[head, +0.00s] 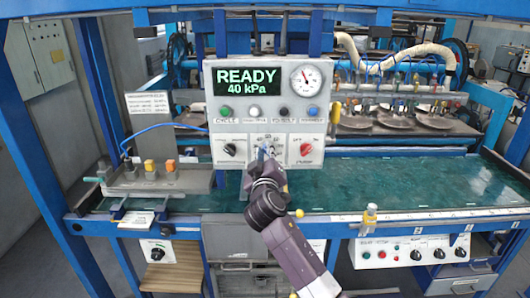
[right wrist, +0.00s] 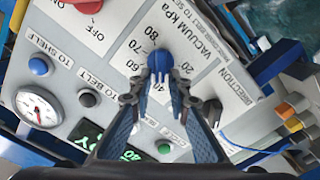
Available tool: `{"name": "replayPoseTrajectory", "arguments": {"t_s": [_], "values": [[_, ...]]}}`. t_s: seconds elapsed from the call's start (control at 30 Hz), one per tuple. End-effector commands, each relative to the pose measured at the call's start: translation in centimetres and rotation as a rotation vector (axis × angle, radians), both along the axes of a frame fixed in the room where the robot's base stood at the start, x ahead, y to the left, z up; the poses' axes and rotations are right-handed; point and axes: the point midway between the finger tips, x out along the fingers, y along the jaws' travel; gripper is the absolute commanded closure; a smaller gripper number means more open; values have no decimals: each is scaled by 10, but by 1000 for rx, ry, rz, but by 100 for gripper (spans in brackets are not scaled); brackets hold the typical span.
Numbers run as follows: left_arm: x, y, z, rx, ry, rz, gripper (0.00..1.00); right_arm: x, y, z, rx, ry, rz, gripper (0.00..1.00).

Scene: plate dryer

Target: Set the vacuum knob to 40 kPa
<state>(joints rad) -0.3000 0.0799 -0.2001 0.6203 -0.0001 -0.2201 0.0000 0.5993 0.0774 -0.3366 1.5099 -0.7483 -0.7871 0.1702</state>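The vacuum knob (right wrist: 159,62) is blue and sits on a white dial plate marked VACUUM kPa in the right wrist view. Its white pointer lies toward the 40 mark. In the head view the knob (head: 265,148) is partly covered by my right gripper (head: 266,166). The display (head: 242,81) reads READY, 40 kPa. I see no contact with the knob. My left gripper is not in view.
A tray with coloured blocks (head: 150,166) stands left, and a green belt (head: 400,185) runs right.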

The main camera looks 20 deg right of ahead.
Motion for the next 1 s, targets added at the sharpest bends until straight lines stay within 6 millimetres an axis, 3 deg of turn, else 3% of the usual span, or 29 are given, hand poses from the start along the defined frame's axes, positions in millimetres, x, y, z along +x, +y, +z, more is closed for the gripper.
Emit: {"name": "replayPoseTrajectory", "arguments": {"t_s": [0.47, 1.0], "values": [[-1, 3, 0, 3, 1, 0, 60, -7, 2, -1, 2, 0, 1, 73], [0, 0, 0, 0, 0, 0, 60, -93, 27, -1, 2, 1, 1, 73]]}}
